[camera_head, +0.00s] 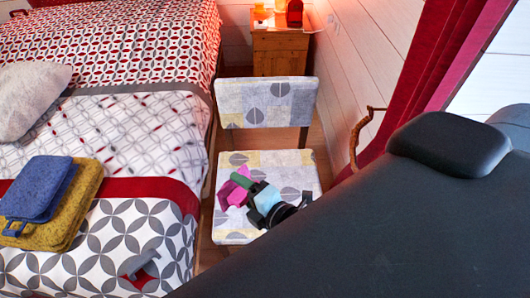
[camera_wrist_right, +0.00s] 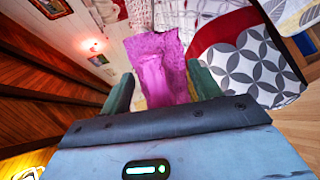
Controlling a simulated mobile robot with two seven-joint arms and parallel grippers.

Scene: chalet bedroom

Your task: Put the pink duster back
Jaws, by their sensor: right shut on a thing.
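The pink duster (camera_head: 232,190) shows over the seat of the patterned chair (camera_head: 300,172) in the head view. My right gripper (camera_head: 248,187), with green fingers, is shut on it. In the right wrist view the pink duster (camera_wrist_right: 162,50) sticks out ahead between the two fingers of my right gripper (camera_wrist_right: 162,88). I cannot tell whether the duster touches the seat. Part of it is hidden by the fingers. My left gripper does not show.
The bed (camera_head: 120,130) fills the left, with a grey cushion (camera_head: 30,95) and folded blue and mustard cloths (camera_head: 40,188). A small grey object (camera_head: 141,262) lies near its front. A wooden nightstand (camera_head: 280,55) stands behind the chair. The wall and red curtain (camera_head: 440,65) are at the right.

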